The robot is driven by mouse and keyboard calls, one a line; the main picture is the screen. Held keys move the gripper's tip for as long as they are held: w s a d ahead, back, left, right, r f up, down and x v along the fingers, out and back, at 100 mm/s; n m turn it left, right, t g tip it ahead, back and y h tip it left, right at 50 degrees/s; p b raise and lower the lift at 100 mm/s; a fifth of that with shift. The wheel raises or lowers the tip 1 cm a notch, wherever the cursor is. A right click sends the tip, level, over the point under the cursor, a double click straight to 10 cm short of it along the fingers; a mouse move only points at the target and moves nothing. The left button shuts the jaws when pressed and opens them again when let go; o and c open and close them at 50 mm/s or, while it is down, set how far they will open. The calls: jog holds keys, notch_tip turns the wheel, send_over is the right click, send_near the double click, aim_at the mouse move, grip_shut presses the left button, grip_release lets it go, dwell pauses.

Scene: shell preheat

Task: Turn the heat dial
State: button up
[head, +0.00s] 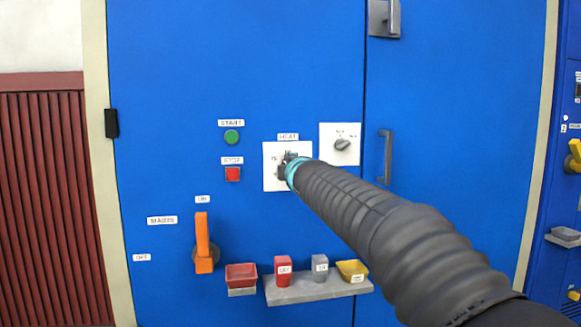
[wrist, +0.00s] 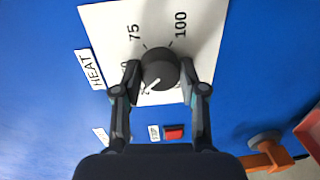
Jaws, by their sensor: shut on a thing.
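The heat dial (wrist: 160,68) is a round dark knob with a light pointer line on a white plate (wrist: 112,30). In the wrist view the plate carries the marks 75 and 100, and a HEAT label (wrist: 90,69) sits beside it. The pointer is toward the lower left there, away from 75 and 100; the mark by it is partly hidden. My gripper (wrist: 160,78) has its two fingers on either side of the dial and is shut on it. In the head view my arm and gripper (head: 288,168) cover the dial and much of its plate (head: 271,180).
Left of the plate are a green START button (head: 231,137) and a red button (head: 233,174). A second dial (head: 342,145) and a door handle (head: 385,157) are to the right. A grey shelf (head: 310,291) with small blocks juts out below.

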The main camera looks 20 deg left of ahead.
jog(key=shift+w+d+m+y+p, duration=0.1)
jog(key=shift+m+y+p, duration=0.3)
jog(key=shift+m+p, duration=3.05)
jog(key=shift+m+y+p, duration=0.4)
jog(key=shift+m+p, duration=0.4)
jog(key=shift+m, duration=5.15)
jog(key=shift+f, duration=0.1)
jog(key=o, duration=1.1)
jog(key=shift+o, duration=0.2)
